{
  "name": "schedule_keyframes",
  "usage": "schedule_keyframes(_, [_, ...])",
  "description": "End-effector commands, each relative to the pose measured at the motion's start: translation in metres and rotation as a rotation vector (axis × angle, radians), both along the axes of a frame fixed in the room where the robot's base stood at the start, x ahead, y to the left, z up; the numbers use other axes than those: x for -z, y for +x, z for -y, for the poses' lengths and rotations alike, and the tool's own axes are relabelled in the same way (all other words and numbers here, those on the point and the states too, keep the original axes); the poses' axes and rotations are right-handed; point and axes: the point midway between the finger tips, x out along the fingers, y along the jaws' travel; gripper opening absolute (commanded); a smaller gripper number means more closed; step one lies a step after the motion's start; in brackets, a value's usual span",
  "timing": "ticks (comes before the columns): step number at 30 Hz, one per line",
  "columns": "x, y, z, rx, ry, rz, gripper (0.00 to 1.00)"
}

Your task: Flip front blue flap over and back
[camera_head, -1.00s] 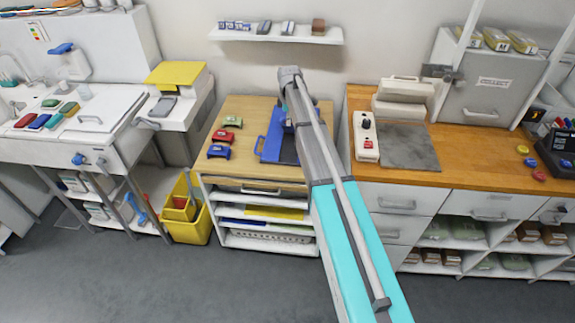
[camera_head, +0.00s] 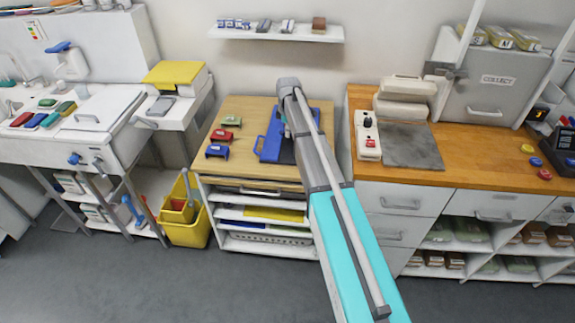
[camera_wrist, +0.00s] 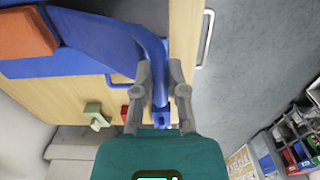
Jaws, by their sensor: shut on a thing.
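A blue board with a cut-out handle (camera_head: 268,143) lies on the light wooden top of a small cabinet, partly hidden by my arm. Another bit of blue (camera_head: 314,114) shows just right of my arm. In the wrist view, my gripper (camera_wrist: 161,78) is shut on a curved blue flap (camera_wrist: 146,42), with one grey finger on each side of it. The flap joins a wider blue surface (camera_wrist: 85,35) at upper left. In the head view my fingertips are hidden behind my arm. I cannot tell how far the flap is turned.
Green, red and blue clips (camera_head: 224,135) stand left of the board; a green one (camera_wrist: 95,115) shows near my gripper. An orange-brown block (camera_wrist: 25,34) rests on the blue surface. A drawer handle (camera_wrist: 205,38) is beside the top's edge. A wooden counter (camera_head: 460,150) stands right.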

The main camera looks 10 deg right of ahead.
Motion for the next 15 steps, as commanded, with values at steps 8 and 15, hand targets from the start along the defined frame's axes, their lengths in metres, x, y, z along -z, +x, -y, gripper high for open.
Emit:
schedule_keyframes(8, [0.008, -0.004, -0.001, 0.000, 0.000, -0.001, 0.00])
schedule_keyframes(15, [0.028, -0.014, -0.004, 0.000, 0.000, -0.001, 0.00])
